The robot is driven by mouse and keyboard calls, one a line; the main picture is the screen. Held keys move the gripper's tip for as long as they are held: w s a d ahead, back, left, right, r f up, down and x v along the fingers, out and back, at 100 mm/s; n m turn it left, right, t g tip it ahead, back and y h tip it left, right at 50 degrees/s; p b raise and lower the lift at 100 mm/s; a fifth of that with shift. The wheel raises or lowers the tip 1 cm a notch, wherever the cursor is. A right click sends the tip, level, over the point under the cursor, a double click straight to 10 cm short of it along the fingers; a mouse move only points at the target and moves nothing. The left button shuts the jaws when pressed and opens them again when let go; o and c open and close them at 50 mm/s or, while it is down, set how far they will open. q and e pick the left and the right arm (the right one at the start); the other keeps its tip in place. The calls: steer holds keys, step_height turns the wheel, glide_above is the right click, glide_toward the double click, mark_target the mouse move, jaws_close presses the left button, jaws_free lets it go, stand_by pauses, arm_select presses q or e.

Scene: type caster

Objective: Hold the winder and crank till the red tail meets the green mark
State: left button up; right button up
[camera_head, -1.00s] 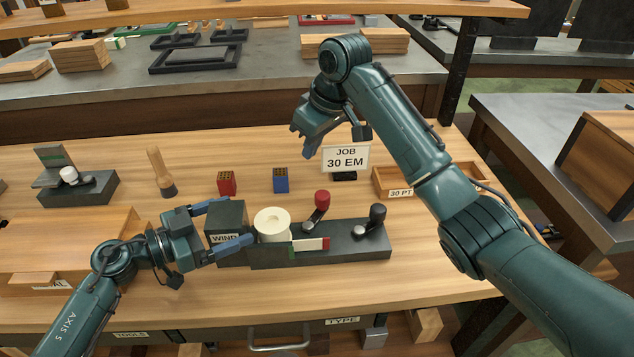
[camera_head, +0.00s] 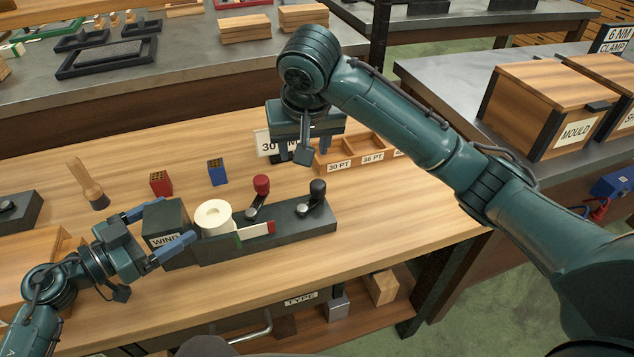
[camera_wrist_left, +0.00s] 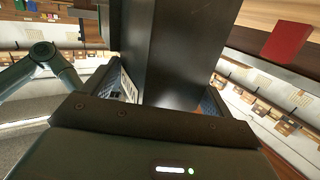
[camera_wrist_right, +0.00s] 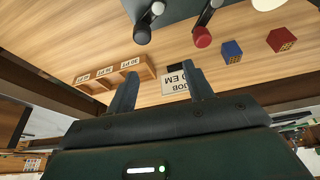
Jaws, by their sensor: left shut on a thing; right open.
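The dark winder (camera_head: 270,233) stands on the bench, with a block marked WIND (camera_head: 166,222) at its left end. A cream roll (camera_head: 213,217) sits on it. A white strip with a red tail (camera_head: 271,228) lies along its front, and a green mark (camera_head: 238,240) shows near the roll, left of the red. A red-knobbed crank (camera_head: 261,186) and a black-knobbed crank (camera_head: 317,188) stand on top. My left gripper (camera_head: 160,236) is shut on the WIND block, which also fills the left wrist view (camera_wrist_left: 180,50). My right gripper (camera_head: 304,150) is open and empty, above and behind the cranks.
A red block (camera_head: 160,183) and a blue block (camera_head: 216,172) stand behind the winder, with a wooden-handled tool (camera_head: 88,182) to their left. The job sign (camera_head: 267,145) is partly hidden behind my right gripper. A compartmented wooden tray (camera_head: 350,155) stands behind right.

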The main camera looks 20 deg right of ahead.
mark_target(318, 183)
steer(key=d+f, duration=0.1)
steer(key=f, duration=0.3)
steer(key=w+d+f+m, duration=0.1)
steer(key=f, duration=0.2)
steer(key=d+f+m, duration=0.1)
steer(key=f, duration=0.3)
steer(key=shift+w+f+h, duration=0.35)
steer(key=shift+h, duration=0.05)
steer(key=shift+c, duration=0.3)
steer(key=c, duration=0.9)
